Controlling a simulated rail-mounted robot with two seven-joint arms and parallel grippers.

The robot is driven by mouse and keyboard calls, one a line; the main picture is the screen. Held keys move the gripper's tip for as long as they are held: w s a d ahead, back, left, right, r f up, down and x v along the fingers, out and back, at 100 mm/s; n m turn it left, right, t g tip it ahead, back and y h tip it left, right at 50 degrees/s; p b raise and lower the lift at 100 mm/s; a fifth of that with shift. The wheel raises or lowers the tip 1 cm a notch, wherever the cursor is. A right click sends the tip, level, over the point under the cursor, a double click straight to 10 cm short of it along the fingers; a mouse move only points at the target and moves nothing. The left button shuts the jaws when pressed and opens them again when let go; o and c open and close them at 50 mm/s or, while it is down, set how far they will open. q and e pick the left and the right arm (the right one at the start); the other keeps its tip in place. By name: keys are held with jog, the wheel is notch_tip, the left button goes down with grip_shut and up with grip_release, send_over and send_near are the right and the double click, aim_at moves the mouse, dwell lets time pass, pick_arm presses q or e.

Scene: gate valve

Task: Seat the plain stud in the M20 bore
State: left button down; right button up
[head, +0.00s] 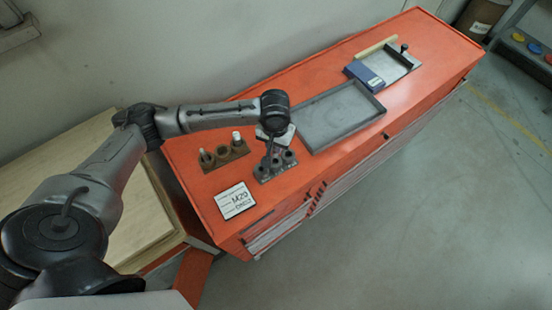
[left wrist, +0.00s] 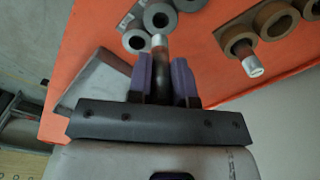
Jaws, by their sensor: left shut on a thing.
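My left gripper (head: 269,148) is over the grey bore block (head: 263,174) on the orange bench top. No part of my right gripper shows.
A brown holder (head: 237,153) has several round sockets and two pale-topped pieces. A card reading M20 (head: 234,200) lies in front of it. An empty grey tray (head: 340,115) lies to the right. A blue box (head: 364,75) lies farther back.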

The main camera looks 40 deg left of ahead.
aim_at(275, 156)
pick_arm(q)
notch_tip(275, 156, down, 3)
jog(key=shift+s+f, duration=0.15)
jog(key=shift+f, duration=2.1)
pick_arm(e)
jog(key=shift+s+d, duration=0.1)
jog(key=shift+s, duration=0.15)
pick_arm(q)
jog(key=c, duration=1.5)
grip_release()
jog(key=shift+f, duration=0.15)
jog(key=o, duration=0.5)
